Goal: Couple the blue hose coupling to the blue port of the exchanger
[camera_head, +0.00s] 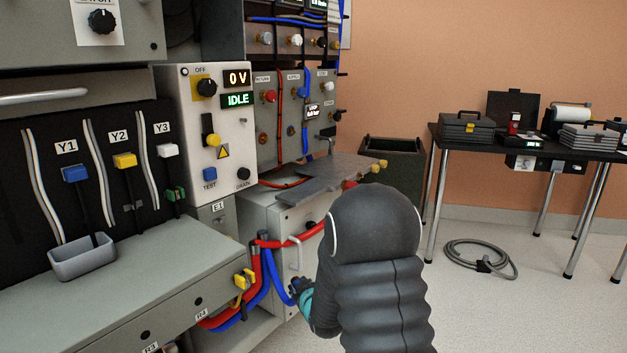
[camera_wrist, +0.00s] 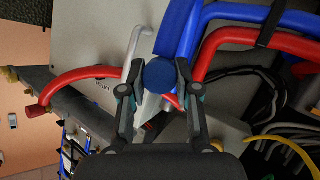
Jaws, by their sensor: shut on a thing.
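My gripper (camera_head: 300,287) is low in front of the grey cabinet in the head view, partly hidden by my own arm. In the wrist view my gripper (camera_wrist: 158,88) is shut on the blue hose coupling (camera_wrist: 159,75), a round blue end between the two fingers. The blue hose (camera_head: 282,284) runs from it up to the hose bundle; it also shows in the wrist view (camera_wrist: 182,25). A flat grey plate (camera_head: 345,172), possibly the exchanger, has brass fittings (camera_head: 378,166) at its right end. I cannot make out a blue port.
A red hose (camera_head: 300,238) arches across the cabinet front to a red end (camera_wrist: 36,111) near the plate. A light handle (camera_head: 295,254) stands out from the cabinet (camera_head: 283,215). A dark bin (camera_head: 393,165) stands behind. Open floor lies right, with a coiled cable (camera_head: 480,258).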

